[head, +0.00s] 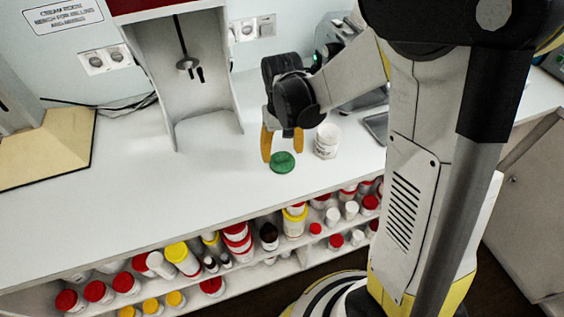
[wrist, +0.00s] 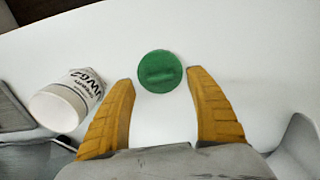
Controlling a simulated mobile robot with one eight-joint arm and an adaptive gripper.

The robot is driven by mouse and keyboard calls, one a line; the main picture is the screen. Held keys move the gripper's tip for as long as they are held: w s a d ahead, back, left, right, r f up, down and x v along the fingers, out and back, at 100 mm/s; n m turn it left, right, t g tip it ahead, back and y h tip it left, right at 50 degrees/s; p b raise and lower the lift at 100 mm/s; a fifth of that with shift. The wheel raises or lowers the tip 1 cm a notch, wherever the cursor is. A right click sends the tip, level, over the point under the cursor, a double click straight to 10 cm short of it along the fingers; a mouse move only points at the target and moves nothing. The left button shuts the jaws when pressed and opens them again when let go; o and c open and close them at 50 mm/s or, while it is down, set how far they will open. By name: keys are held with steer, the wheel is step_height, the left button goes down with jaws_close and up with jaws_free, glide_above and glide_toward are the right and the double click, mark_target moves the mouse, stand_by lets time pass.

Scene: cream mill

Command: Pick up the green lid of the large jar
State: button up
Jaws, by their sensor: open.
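The green lid (head: 283,162) is a round disc lying flat on the white bench top, near its front edge. In the wrist view the lid (wrist: 160,71) shows just beyond and between my two yellow fingertips, with bare bench around it. My gripper (head: 283,157) is open and empty, pointing down over the bench at the lid. It also shows in the wrist view (wrist: 160,78) with the fingers spread wider than the lid. A white jar (head: 327,142) stands without a lid to the right of the gripper. In the wrist view the jar (wrist: 68,99), with printed lettering, is left of the fingers.
A grey tray (head: 377,127) lies right of the jar. A white stand with a mixer spindle (head: 187,64) is at the back. A wooden board (head: 45,155) is at the left. Shelves below hold several red- and yellow-lidded jars (head: 178,252). The bench left of the lid is clear.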

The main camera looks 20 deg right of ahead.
mark_target(282, 156)
step_height(282, 156, down, 3)
steer(key=shift+b, duration=0.4)
steer(key=c, duration=0.9)
steer(key=shift+r, duration=0.1)
